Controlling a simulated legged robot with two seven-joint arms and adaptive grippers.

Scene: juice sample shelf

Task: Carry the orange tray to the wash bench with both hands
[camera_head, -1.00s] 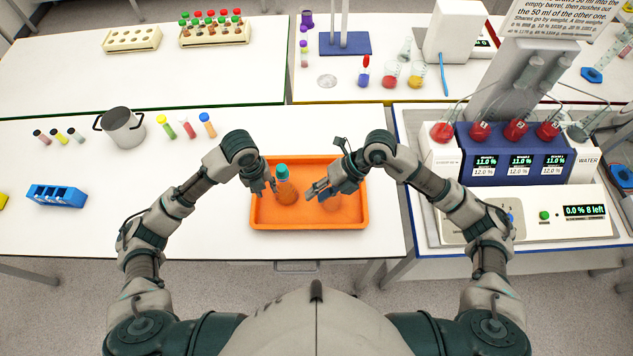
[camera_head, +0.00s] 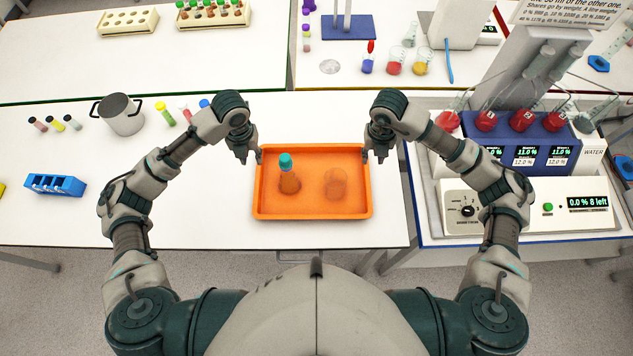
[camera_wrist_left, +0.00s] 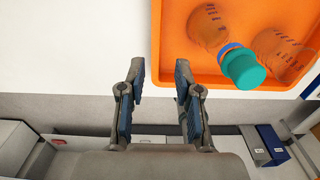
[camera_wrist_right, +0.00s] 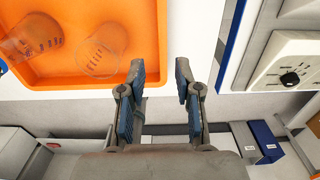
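The orange tray (camera_head: 312,212) lies on the white bench in front of me. A bottle with a teal cap (camera_head: 286,160) stands in its left half, and a clear, empty-looking beaker (camera_head: 336,183) in its right half. My left gripper (camera_head: 249,157) is open at the tray's left edge; my right gripper (camera_head: 373,157) is open at its right edge. In the left wrist view my left fingers (camera_wrist_left: 160,78) appear either side of the tray's side wall (camera_wrist_left: 158,45). In the right wrist view my right fingers (camera_wrist_right: 160,75) do likewise. I cannot tell whether they touch it.
A metal pot (camera_head: 121,114), small capped vials and a blue rack (camera_head: 55,186) stand to the left. A dispensing machine (camera_head: 525,145) and control box (camera_head: 520,205) stand close on the right. Racks and glassware are on the benches behind.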

